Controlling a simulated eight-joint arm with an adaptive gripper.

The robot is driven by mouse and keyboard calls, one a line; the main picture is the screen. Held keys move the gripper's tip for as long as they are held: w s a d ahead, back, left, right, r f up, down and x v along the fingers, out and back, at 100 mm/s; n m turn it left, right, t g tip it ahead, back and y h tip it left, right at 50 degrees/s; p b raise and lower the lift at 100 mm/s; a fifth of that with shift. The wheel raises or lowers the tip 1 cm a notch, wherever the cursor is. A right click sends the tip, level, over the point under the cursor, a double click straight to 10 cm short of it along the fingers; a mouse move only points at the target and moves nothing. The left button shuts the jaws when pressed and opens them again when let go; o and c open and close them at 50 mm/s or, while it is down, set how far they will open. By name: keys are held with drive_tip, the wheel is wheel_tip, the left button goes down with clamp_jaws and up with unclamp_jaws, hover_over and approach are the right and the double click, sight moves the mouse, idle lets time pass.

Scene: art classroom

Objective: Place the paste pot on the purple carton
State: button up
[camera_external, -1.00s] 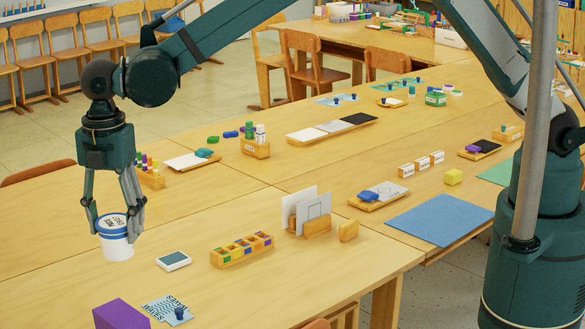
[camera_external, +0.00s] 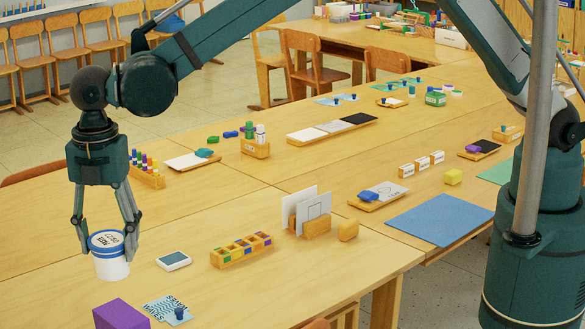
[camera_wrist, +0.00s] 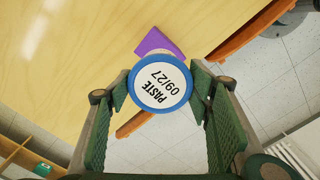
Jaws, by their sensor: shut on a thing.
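The paste pot (camera_external: 110,262) is a white pot with a blue-rimmed lid. My gripper (camera_external: 107,244) is shut on it and holds it upright above the table in the external view. In the wrist view its lid (camera_wrist: 161,86), marked "PASTE 09/27", sits between the fingers of my gripper (camera_wrist: 160,92). The purple carton (camera_external: 121,315) stands at the near table edge, below the pot and slightly right of it in the external view, partly cut off by the picture's bottom. In the wrist view the carton (camera_wrist: 158,41) shows just beyond the pot, which hides part of it.
A card with a blue-knobbed stamp (camera_external: 168,310) lies right of the carton. A small framed tile (camera_external: 173,261) and a wooden box with coloured compartments (camera_external: 241,250) stand further right. A wooden rack of coloured pegs (camera_external: 148,178) is behind. Bare table (camera_external: 45,235) lies to the left.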

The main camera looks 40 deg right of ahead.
sight(112, 268)
drive_tip(key=shift+f, duration=2.95)
drive_tip(key=shift+f, duration=0.1)
drive_tip(key=shift+f, duration=1.75)
drive_tip(key=shift+f, duration=0.15)
drive_tip(key=o, duration=1.1)
drive_tip(key=shift+r, duration=0.2)
wheel_tip(112, 268, up, 12)
drive_tip(key=shift+f, duration=0.1)
